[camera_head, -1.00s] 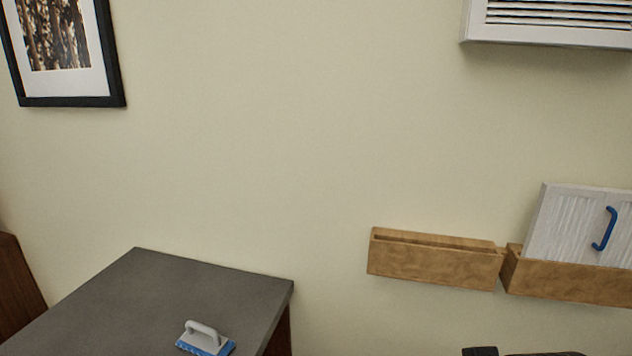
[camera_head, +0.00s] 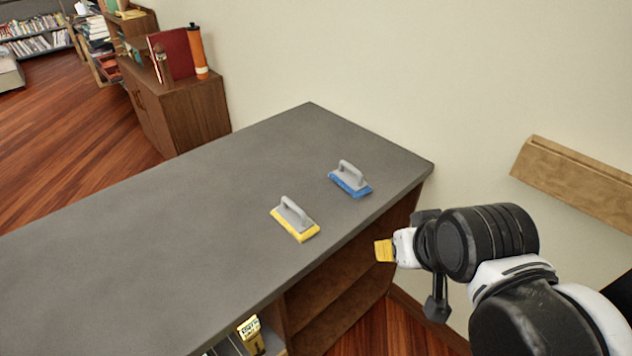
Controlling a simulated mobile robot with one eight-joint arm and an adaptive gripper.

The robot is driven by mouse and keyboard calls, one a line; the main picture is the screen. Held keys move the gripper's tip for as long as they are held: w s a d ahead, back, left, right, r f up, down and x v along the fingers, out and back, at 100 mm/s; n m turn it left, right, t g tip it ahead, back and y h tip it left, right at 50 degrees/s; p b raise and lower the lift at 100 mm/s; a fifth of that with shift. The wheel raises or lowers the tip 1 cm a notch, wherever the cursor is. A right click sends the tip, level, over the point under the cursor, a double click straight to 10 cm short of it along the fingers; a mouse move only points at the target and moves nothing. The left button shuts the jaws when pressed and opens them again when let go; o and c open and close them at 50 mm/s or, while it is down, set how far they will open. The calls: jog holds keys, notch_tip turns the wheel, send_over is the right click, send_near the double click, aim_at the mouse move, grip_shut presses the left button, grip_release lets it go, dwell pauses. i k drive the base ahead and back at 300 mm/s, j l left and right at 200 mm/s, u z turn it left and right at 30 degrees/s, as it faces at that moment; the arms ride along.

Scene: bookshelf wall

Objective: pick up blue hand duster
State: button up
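The blue hand duster (camera_head: 350,180) lies on the grey counter top (camera_head: 190,220), near its right end and the wall. It has a grey plate and handle over a blue pad, with the handle facing up. A similar duster with a yellow pad (camera_head: 295,220) lies in front of it and to its left. My gripper (camera_head: 428,258) is off the counter's right front edge, lower right of the blue duster and apart from it. A small white and yellow piece shows at its end. I cannot tell what that piece is or whether the fingers are open.
The counter's front has open shelves (camera_head: 345,290), with a few items low at the left. A brown cabinet (camera_head: 185,110) with an orange bottle (camera_head: 198,52) stands behind. The counter's left part is clear.

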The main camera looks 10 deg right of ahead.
aim_at(350, 179)
jog(key=z, duration=1.4)
jog(key=u, duration=1.4)
jog(key=i+l+u, duration=0.15)
jog(key=l, duration=0.2)
jog(key=i+l+u, duration=0.1)
jog(key=l, duration=0.25)
jog(key=i+l+u, duration=0.15)
jog(key=l, duration=0.25)
jog(key=i+l+u, duration=0.15)
jog(key=l, duration=0.25)
jog(key=i+l+u, duration=0.1)
jog(key=l, duration=0.3)
